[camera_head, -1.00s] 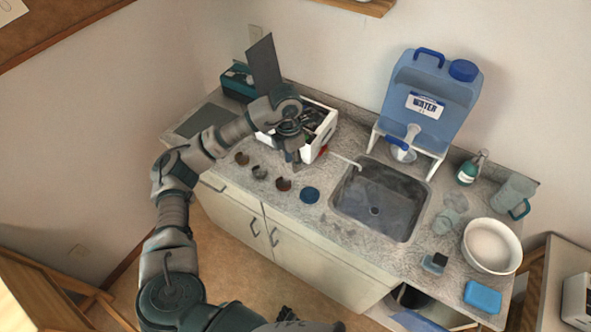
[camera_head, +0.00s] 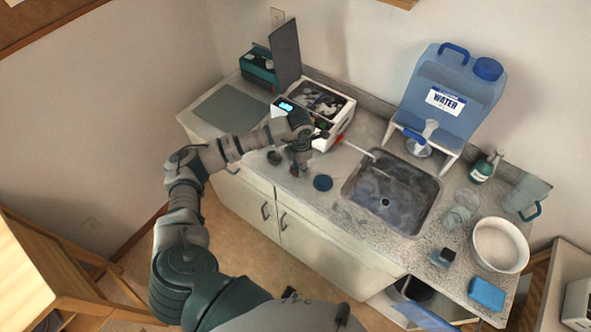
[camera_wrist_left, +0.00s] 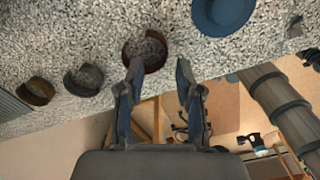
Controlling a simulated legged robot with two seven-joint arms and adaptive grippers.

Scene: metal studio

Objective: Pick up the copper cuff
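The copper cuff (camera_wrist_left: 146,66), a reddish-brown open ring, lies on the speckled counter in the left wrist view. In the head view it (camera_head: 295,171) is partly hidden under my left gripper (camera_head: 298,165). In the left wrist view my left gripper (camera_wrist_left: 159,64) is open and empty; its left fingertip overlaps the cuff's lower edge and its right fingertip is to the cuff's right. I cannot tell whether they touch. A dark grey cuff (camera_wrist_left: 83,90) and a brownish-olive cuff (camera_wrist_left: 37,98) lie further left. My right gripper is not in view.
A blue round lid (camera_head: 323,182) lies just right of the copper cuff. The sink (camera_head: 385,203) is further right, below a blue water container (camera_head: 448,93). A white box with a lit display (camera_head: 318,98) stands behind. The counter's front edge is close to the cuffs.

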